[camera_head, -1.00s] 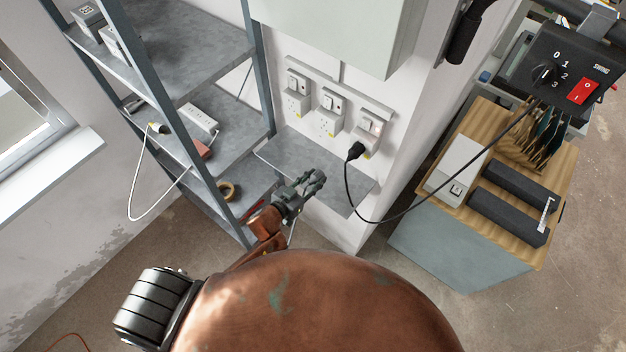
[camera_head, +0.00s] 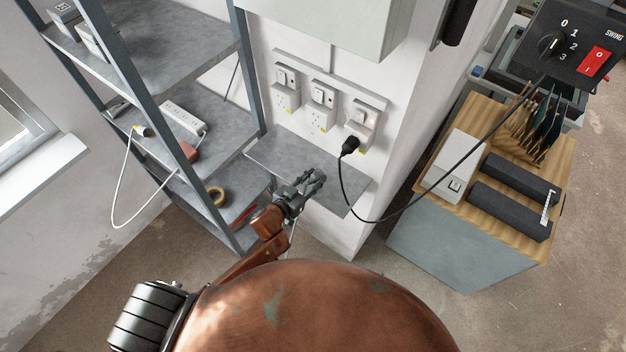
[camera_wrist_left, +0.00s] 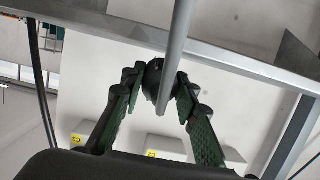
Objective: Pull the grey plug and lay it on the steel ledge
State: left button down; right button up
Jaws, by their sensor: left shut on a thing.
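My left gripper (camera_head: 316,177) is over the front part of the steel ledge (camera_head: 272,152) in the head view, below the wall sockets. In the left wrist view its two fingers (camera_wrist_left: 160,83) are shut on a dark, rounded body, the grey plug (camera_wrist_left: 153,76). My right gripper is not in view.
A black plug (camera_head: 349,145) sits in the right socket, its black cord (camera_head: 400,208) looping right. A metal shelf rack (camera_head: 205,150) stands left, holding a white power strip (camera_head: 183,118) and a tape roll (camera_head: 217,196). A wooden-topped cabinet (camera_head: 470,125) stands right.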

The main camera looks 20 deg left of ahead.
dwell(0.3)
pick_arm(q)
jog(key=c, duration=1.8)
grip_release()
jog(key=shift+c, duration=0.2)
jog(key=o, duration=0.4)
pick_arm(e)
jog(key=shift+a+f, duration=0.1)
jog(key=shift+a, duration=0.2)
pick_arm(q)
jog(key=shift+s+a, duration=0.1)
jog(key=shift+s, duration=0.1)
jog(key=v, duration=1.1)
jog(key=shift+s, duration=0.25)
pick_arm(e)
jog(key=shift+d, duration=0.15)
pick_arm(q)
jog(key=shift+r, duration=0.1)
